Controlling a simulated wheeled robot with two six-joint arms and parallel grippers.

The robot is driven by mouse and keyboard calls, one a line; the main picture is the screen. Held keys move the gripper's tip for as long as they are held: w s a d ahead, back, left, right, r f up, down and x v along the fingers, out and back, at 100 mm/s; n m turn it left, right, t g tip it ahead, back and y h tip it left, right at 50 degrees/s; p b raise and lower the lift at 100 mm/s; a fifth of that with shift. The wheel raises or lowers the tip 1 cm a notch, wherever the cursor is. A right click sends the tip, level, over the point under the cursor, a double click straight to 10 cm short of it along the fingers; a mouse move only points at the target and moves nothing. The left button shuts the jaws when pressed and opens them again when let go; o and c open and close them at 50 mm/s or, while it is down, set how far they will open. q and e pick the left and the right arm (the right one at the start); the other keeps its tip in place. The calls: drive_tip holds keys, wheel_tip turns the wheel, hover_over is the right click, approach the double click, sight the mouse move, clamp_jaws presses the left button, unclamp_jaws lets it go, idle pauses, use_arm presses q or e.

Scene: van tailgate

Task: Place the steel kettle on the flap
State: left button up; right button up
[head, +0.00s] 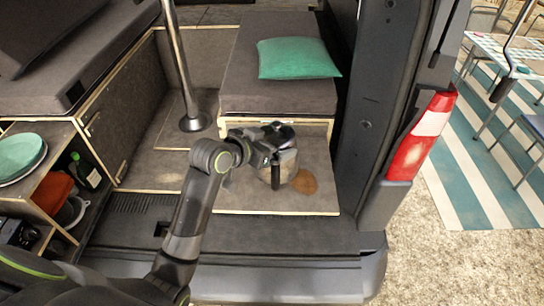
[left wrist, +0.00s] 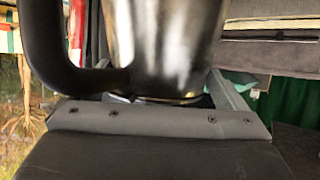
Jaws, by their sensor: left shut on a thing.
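The steel kettle (head: 288,162) has a shiny body, a dark lid and a black handle. It is over the flap (head: 245,200), a grey panel with pale wooden edges below the bench. My left gripper (head: 272,154) is shut on the kettle. In the left wrist view the kettle's body (left wrist: 170,45) fills the upper middle, with its black handle at the left. I cannot tell whether the kettle's base touches the flap. My right gripper is not in view.
A brown round patch (head: 304,181) marks the flap beside the kettle. A grey cushioned bench (head: 275,95) with a green pillow (head: 296,58) stands behind. A metal post (head: 181,70) rises left of it. A shelf with plates (head: 20,156) is at the left.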

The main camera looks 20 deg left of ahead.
use_arm(q)
drive_tip(key=shift+w+d+f, duration=0.1)
drive_tip(key=shift+d+f, duration=0.15)
drive_tip(key=shift+f, duration=0.55)
wheel_tip(320, 180, down, 2)
drive_tip(key=shift+f+p, duration=0.2)
drive_tip(key=shift+p, duration=0.15)
drive_tip(key=shift+a+f, duration=0.1)
drive_tip(key=shift+f, duration=0.5)
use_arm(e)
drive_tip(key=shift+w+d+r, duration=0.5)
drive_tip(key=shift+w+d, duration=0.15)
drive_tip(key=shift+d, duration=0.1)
